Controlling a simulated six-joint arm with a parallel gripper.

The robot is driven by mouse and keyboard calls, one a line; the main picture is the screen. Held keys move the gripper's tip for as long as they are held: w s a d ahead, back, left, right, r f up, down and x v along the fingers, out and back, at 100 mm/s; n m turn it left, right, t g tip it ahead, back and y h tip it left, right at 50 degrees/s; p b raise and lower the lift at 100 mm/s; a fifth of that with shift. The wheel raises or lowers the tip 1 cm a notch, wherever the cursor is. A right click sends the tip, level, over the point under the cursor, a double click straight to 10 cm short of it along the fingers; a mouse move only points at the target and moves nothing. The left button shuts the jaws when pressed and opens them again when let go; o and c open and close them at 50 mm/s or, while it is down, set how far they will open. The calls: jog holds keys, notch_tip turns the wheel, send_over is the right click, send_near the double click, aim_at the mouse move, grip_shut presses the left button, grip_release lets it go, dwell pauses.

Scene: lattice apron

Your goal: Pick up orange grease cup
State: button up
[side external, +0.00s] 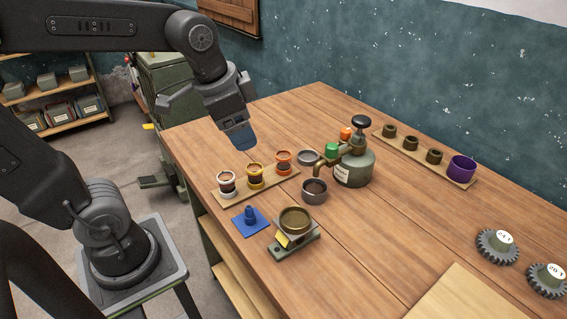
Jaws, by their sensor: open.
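An orange grease cup (284,161) stands upright at the right end of a small wooden rack (244,189), beside a yellow cup (255,174) and a white cup (227,182). My gripper (239,139) hangs above the bench, up and to the left of the orange cup in the picture, with its blue-grey tip pointing down. It is open and holds nothing. It appears apart from the cups. The gap between its fingers is hard to see from this side.
A green oil can (353,165) stands right of the rack, with green (331,149) and orange (346,133) items behind its spout. Two metal cups (315,191) (308,157), a blue piece (251,220) and a brass bowl on a stand (295,220) are nearby. Gears (497,246) lie far right.

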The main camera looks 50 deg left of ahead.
jog(key=w+a+f+m+g, duration=0.15)
jog(key=w+a+m, duration=0.3)
jog(key=w, duration=0.45)
jog(key=m+g, duration=0.3)
jog(key=m, duration=0.3)
send_over(284, 155)
notch_tip(284, 155, down, 4)
jog(key=shift+n+t, duration=0.25)
jog(key=f, duration=0.7)
jog(key=shift+w+d+f, duration=0.2)
jog(key=shift+f, duration=0.2)
jog(key=shift+s+a+f, duration=0.1)
jog(key=shift+a+f, duration=0.05)
jog(key=shift+f, duration=1.3)
jog(key=shift+s+a+f, duration=0.1)
jog(key=shift+f, duration=1.3)
jog(key=shift+c, duration=0.5)
jog(key=c, duration=0.9)
jog(key=shift+r, duration=0.15)
jog(key=shift+c, duration=0.2)
